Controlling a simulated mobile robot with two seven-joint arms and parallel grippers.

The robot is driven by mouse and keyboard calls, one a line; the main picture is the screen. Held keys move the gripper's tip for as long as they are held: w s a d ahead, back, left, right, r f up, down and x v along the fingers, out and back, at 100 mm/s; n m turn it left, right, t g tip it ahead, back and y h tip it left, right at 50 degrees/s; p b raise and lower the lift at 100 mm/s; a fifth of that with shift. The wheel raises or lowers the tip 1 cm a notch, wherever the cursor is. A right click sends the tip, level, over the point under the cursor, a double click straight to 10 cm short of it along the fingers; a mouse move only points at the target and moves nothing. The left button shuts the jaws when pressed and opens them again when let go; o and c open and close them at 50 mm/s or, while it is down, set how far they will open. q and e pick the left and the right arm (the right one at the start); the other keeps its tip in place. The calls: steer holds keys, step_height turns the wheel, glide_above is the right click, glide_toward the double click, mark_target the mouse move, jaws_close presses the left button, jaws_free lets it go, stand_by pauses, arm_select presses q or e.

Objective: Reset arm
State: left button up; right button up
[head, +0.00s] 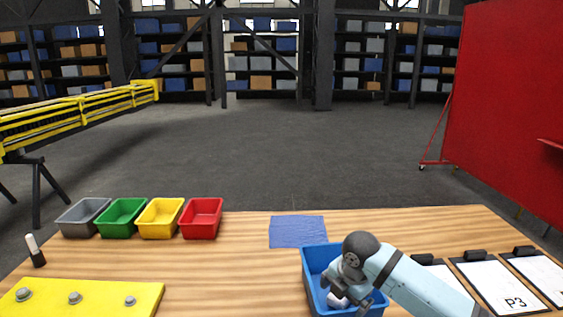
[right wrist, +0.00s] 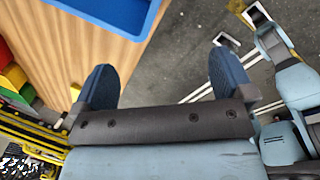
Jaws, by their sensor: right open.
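My right arm comes in from the right in the head view, and its gripper (head: 350,293) is over the blue bin (head: 306,272) at the table's front. In the right wrist view its two dark blue fingers (right wrist: 162,82) stand wide apart with nothing between them. Part of the same blue bin (right wrist: 105,12) shows at the top of that view, beyond the left finger. A small white item (head: 338,299) shows by the gripper in the head view; I cannot tell what it is. My left gripper does not show in the head view.
Grey (head: 83,219), green (head: 122,219), yellow (head: 160,219) and red (head: 201,219) bins line the table's back left. A blue mat (head: 298,232) lies behind the blue bin. Clipboards (head: 497,285) lie at right. A yellow plate with bolts (head: 100,298) is front left.

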steer(key=s+a+f+m+t+y, duration=0.2)
steer(key=s+f+m, duration=0.4)
steer(key=f, duration=0.2)
steer(key=s+a+f+m+t+y, duration=0.25)
steer(key=s+f+m, duration=0.25)
steer(key=s+f, duration=0.25)
steer(key=s+d+f+m+t+h, duration=0.1)
steer(key=s+d+f+m+t, duration=0.1)
steer(key=s+d+m, duration=0.3)
steer(key=s+d+f+m+t+h, duration=0.1)
steer(key=s+d+f+m+t, duration=0.1)
steer(key=s+d+f+m, duration=0.2)
steer(key=s+m, duration=0.3)
steer(key=s, duration=0.5)
steer(key=shift+s+d+f, duration=0.2)
steer(key=shift+d+f, duration=0.1)
steer(key=shift+d, duration=0.05)
